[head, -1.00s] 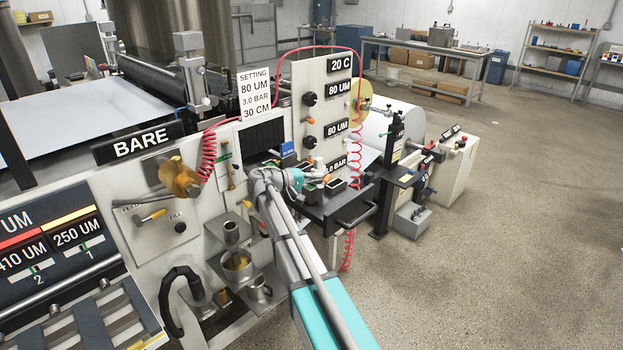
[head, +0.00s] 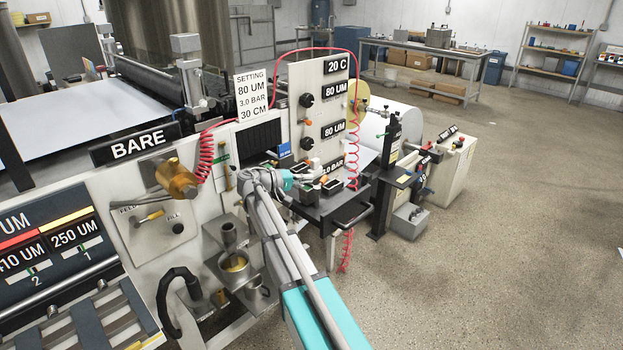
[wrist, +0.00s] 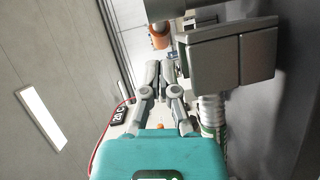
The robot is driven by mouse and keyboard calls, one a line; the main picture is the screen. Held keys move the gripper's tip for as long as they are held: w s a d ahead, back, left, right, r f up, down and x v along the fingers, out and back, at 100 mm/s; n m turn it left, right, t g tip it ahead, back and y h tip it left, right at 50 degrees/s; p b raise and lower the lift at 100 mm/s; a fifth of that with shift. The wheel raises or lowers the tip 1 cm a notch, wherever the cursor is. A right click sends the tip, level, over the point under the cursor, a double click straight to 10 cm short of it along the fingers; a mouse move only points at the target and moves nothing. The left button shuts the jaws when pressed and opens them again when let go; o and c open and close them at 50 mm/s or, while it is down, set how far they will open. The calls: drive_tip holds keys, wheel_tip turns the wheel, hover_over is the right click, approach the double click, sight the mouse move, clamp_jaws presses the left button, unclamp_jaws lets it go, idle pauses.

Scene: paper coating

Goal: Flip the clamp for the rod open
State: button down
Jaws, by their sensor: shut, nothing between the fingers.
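My gripper (head: 312,186) is at the end of my grey and teal arm, over the black shelf (head: 335,208) at the front of the coating machine. In the wrist view my gripper (wrist: 160,68) has its two grey fingers together, with nothing between them. Small black blocks with orange parts (head: 331,186) sit on the shelf close to the fingertips. I cannot tell for sure which part is the rod clamp. In the wrist view a large grey block (wrist: 230,60) is close at the right of the fingers, and an orange part (wrist: 158,38) is beyond them.
A panel with black knobs and setting labels (head: 333,131) rises behind the shelf. A red coiled hose (head: 353,150) hangs beside it. A metal cup (head: 234,264) and a black curved handle (head: 168,295) are left of my arm. The floor at right is clear.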

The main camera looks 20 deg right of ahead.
drive_tip(key=a+r, duration=0.1)
drive_tip(key=a, duration=0.7)
drive_tip(key=shift+p, duration=0.45)
